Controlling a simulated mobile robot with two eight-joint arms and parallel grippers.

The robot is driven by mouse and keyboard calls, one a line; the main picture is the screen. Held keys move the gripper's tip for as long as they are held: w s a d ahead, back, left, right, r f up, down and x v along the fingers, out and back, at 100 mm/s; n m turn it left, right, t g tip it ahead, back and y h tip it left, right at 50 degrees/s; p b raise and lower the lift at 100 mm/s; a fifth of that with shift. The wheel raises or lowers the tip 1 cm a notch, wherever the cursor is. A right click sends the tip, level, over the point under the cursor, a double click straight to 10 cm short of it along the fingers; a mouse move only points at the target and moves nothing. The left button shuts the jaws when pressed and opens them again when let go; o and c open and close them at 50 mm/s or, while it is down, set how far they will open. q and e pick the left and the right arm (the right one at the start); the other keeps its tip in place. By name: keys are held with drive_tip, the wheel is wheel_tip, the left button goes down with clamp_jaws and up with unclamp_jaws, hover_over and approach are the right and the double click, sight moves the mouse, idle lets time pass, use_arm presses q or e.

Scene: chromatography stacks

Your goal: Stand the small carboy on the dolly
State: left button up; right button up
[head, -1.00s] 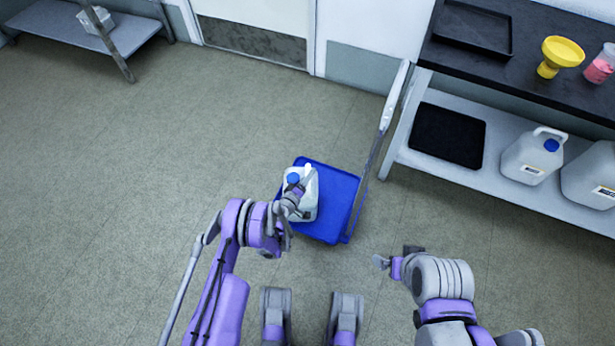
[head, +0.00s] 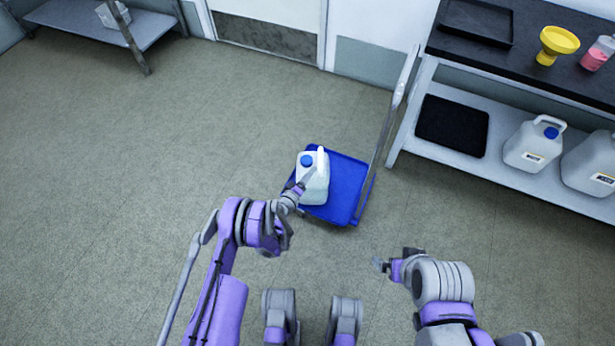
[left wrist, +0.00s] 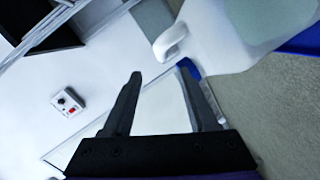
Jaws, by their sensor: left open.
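The small carboy (head: 314,190), whitish and translucent with a blue cap and a top handle, stands upright on the left part of the blue dolly (head: 346,197). My left gripper (head: 303,186) is beside the carboy on its near left side. In the left wrist view the left gripper (left wrist: 160,75) has its fingers spread with nothing held between them.
A shelf unit (head: 500,170) on the right holds a black mat (head: 452,127) and larger carboys (head: 535,147) below, with a yellow funnel (head: 557,43) on top. The dolly's push handle (head: 388,130) rises on its right side. The floor to the left is clear.

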use_arm(q)
drive_tip(key=s+a+r+m+g, duration=0.1)
drive_tip(key=s+r+m+g, duration=0.25)
drive_tip(key=r, duration=1.05)
drive_tip(key=s+a+r+m+g, duration=0.1)
drive_tip(key=s+r+m+g, duration=0.2)
drive_tip(key=r, duration=1.1)
drive_tip(key=s+a+r+g+y, duration=0.1)
drive_tip(key=s+a+y, duration=0.1)
drive_tip(key=s, duration=0.9)
drive_tip(key=s+a+r+m+g+y, duration=0.1)
drive_tip(key=s+a, duration=0.4)
drive_tip(key=s, duration=0.6)
drive_tip(key=s+a+r+g+y, duration=0.1)
drive_tip(key=s+a+r+y, duration=0.2)
drive_tip(key=s, duration=0.9)
drive_tip(key=shift+a+m, duration=0.35)
drive_tip(key=shift+a, duration=0.1)
drive_tip(key=shift+w, duration=0.1)
